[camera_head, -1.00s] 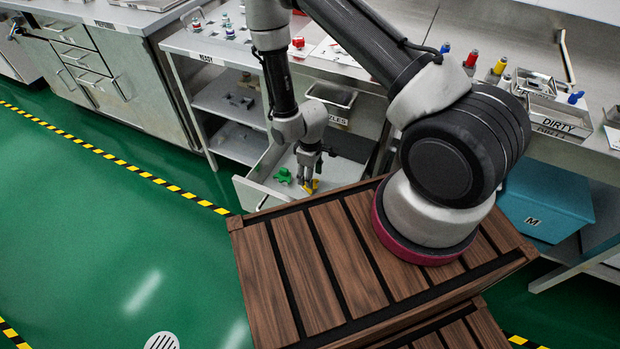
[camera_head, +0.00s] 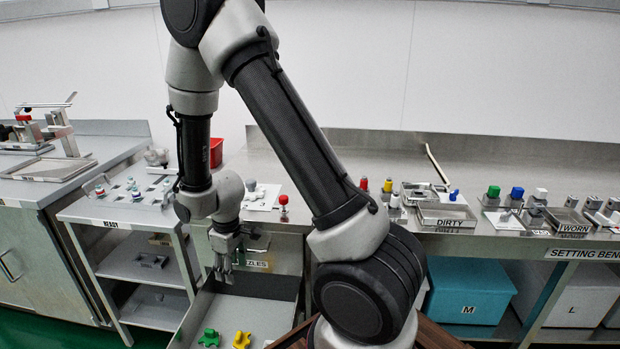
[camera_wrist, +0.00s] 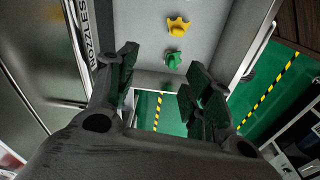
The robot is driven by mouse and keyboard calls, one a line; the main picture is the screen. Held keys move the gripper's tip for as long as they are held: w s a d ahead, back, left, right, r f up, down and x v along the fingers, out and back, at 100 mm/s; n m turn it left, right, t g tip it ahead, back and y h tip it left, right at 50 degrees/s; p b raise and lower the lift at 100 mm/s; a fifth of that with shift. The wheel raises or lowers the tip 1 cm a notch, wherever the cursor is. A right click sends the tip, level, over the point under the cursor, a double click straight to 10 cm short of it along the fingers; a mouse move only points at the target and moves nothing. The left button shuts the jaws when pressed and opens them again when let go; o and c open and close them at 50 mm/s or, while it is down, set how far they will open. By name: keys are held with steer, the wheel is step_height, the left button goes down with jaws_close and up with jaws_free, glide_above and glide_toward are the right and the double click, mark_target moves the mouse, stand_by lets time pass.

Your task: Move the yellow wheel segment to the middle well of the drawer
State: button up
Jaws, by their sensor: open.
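The yellow wheel segment (camera_head: 242,340) lies on the floor of the pulled-out grey drawer (camera_head: 193,319), just right of a green segment (camera_head: 209,338). The wrist view shows the yellow segment (camera_wrist: 178,26) and the green segment (camera_wrist: 174,58) close together, apart from each other. My gripper (camera_head: 223,276) is above the drawer, fingers down, behind both segments in the head view. In the wrist view my gripper (camera_wrist: 162,60) has its fingers apart with nothing between them. I cannot make out separate wells; the drawer's front is cut off in the head view.
A shelf unit marked READY (camera_head: 135,212) stands left of the drawer. A bench with small coloured parts and a DIRTY tray (camera_head: 446,216) runs behind and to the right. A teal bin (camera_head: 469,291) marked M is below it. My arm hides part of the bench.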

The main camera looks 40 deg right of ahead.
steer(key=s+d+r+m+t, duration=0.1)
steer(key=s+d+r+m, duration=0.15)
steer(key=r, duration=0.65)
steer(key=s+d+r+m+t, duration=0.1)
steer(key=s+d+r, duration=0.3)
steer(key=r, duration=0.5)
steer(key=s+d+r+m, duration=0.1)
steer(key=s+d+r, duration=0.25)
steer(key=r, duration=0.55)
steer(key=s+d+r+m, duration=0.1)
steer(key=s+r, duration=0.1)
steer(key=s, duration=0.3)
steer(key=s+d+r+m+t, duration=0.1)
steer(key=s+r, duration=0.2)
steer(key=s, duration=0.2)
steer(key=shift+s+d+r+m, duration=0.2)
steer(key=shift+s+m, duration=0.15)
steer(key=shift+s, duration=0.05)
steer(key=shift+c, duration=0.4)
